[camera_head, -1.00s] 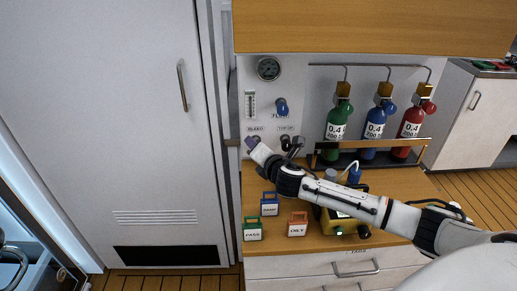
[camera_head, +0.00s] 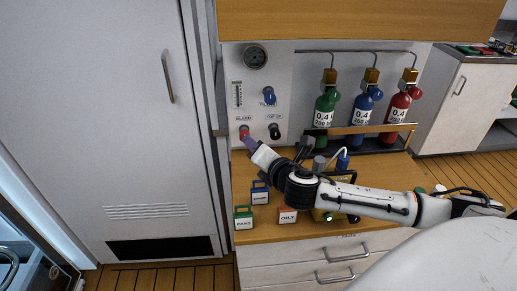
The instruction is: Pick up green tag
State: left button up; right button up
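The green tag (camera_head: 243,222) is a small green block with a handle and a white label reading PASS. It stands at the front left of the wooden counter. A blue tag (camera_head: 260,195) is behind it and an orange-red tag (camera_head: 288,215) is to its right. My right gripper (camera_head: 251,143) reaches in from the right, above and behind the tags, near the panel's red knob. It is apart from the green tag. Its fingers are seen at an angle, so I cannot tell whether they are open. My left gripper is out of view.
The panel carries a gauge (camera_head: 255,56), a blue knob (camera_head: 269,95), a red knob (camera_head: 244,132) and a black knob (camera_head: 275,131). Green, blue and red cylinders stand behind a rail (camera_head: 366,130). A yellow device (camera_head: 325,214) is partly hidden under my arm. A tall cabinet (camera_head: 100,110) borders the left.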

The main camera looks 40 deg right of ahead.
aim_at(242, 221)
jog(key=k, duration=1)
